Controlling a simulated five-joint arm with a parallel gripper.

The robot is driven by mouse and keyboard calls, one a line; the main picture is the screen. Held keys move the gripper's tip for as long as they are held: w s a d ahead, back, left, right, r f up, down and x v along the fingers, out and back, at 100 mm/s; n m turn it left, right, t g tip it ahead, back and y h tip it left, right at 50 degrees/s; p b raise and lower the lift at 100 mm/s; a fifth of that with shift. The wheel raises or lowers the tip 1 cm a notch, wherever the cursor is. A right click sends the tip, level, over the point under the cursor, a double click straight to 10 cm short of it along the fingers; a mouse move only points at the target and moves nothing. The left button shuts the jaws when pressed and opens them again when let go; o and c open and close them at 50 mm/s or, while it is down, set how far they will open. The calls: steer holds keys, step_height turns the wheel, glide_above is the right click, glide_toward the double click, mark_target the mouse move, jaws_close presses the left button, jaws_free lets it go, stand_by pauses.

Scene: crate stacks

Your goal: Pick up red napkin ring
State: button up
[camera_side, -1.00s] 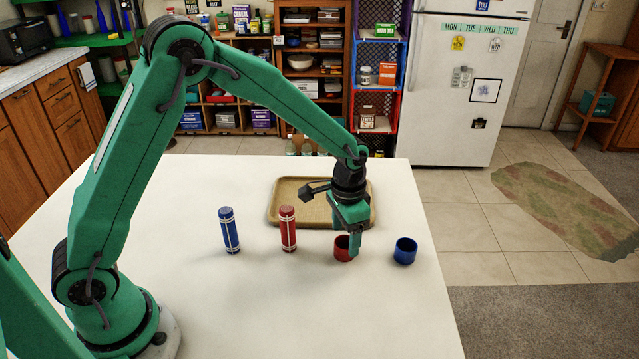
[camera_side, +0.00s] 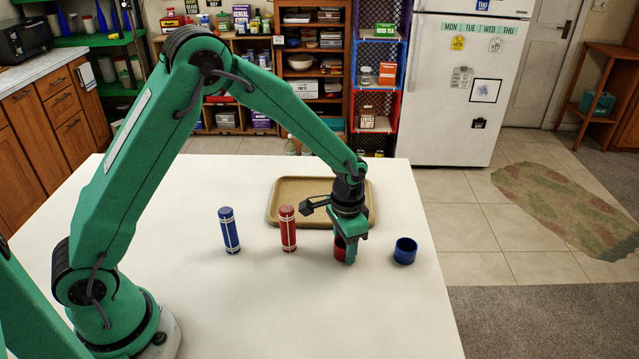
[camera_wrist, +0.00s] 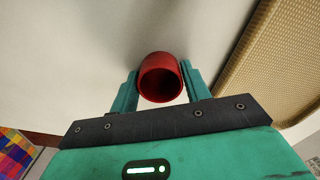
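The red napkin ring (camera_side: 339,254) is a short open cup-like tube on the white table, partly hidden by my gripper in the side view. In the wrist view the red napkin ring (camera_wrist: 161,80) sits between my two fingers, its open mouth facing the camera. My gripper (camera_side: 349,256) points down at the ring, its fingertips near table height. The wrist view shows my gripper (camera_wrist: 160,80) with one finger on each side of the ring, very close to its wall. I cannot tell whether the fingers press on it.
A blue napkin ring (camera_side: 405,251) stands just right of my gripper. A red cylinder (camera_side: 288,229) and a blue cylinder (camera_side: 229,231), both with pale bands, stand upright to the left. A tan tray (camera_side: 283,190) lies behind. The table's front area is clear.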

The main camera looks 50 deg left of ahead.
steer(key=c, duration=0.5)
steer(key=shift+r, duration=0.7)
steer(key=r, duration=0.3)
steer(key=shift+s+d+r, duration=0.1)
steer(key=shift+s+d, duration=0.1)
steer(key=shift+d, duration=0.1)
steer(key=s+d+r, duration=0.4)
steer(key=s+d, duration=0.1)
steer(key=s+d+r, duration=0.2)
steer(key=d, duration=0.1)
steer(key=shift+s+r, duration=0.25)
